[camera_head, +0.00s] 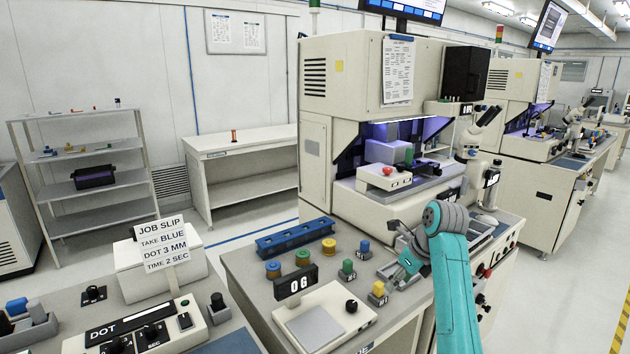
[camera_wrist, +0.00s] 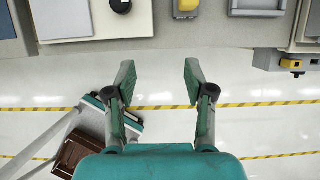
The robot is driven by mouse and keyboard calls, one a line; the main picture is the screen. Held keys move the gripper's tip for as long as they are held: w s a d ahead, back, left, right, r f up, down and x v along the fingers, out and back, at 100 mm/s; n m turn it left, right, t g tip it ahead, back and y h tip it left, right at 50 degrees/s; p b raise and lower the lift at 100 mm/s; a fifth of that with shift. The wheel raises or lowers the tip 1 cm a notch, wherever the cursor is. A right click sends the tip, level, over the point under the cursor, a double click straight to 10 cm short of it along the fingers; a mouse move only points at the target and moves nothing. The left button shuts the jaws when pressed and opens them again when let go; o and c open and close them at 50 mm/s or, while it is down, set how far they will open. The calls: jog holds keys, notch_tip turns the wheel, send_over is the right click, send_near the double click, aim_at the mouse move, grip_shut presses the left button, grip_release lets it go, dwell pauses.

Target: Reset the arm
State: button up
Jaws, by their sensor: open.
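My gripper (camera_wrist: 159,77) shows in the wrist view with its two green-padded fingers spread wide apart. Nothing is between them; only pale floor shows there. The fingers point toward the bench's front edge, which crosses the top of the wrist view. In the head view my teal arm (camera_head: 454,285) rises from the bottom right, its grey joint in front of the bench's right part.
The bench holds a scale (camera_head: 325,318) reading 0G, a blue rack (camera_head: 295,239), several coloured-cap jars and a bonder machine (camera_head: 340,130). A job slip (camera_head: 161,243) stands left. Floor on the right is clear.

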jog(key=s+a+f+n+t, duration=0.1)
jog(key=s+f+n, duration=0.25)
jog(key=f, duration=0.75)
jog(key=s+a+f+n+t, duration=0.15)
jog(key=s+f, duration=0.25)
jog(key=f, duration=0.6)
jog(key=s+f+n+t+h, duration=0.1)
jog(key=s+f+n, duration=0.4)
jog(key=s, duration=0.4)
jog(key=s+f+n+t+h, duration=0.1)
jog(key=s+f+n+t, duration=0.1)
jog(key=s+f, duration=0.7)
jog(key=s+r+n+t, duration=0.15)
jog(key=s+n, duration=0.25)
jog(key=s, duration=0.7)
jog(key=s+r+n+t, duration=0.1)
jog(key=s+r+n, duration=0.25)
jog(key=s, duration=0.75)
jog(key=s+r+n+t, duration=0.3)
jog(key=s+r+n, duration=0.6)
jog(key=s+r, duration=0.6)
jog(key=shift+s+r+h, duration=0.25)
jog(key=shift+r+h, duration=0.15)
jog(key=shift+r, duration=0.3)
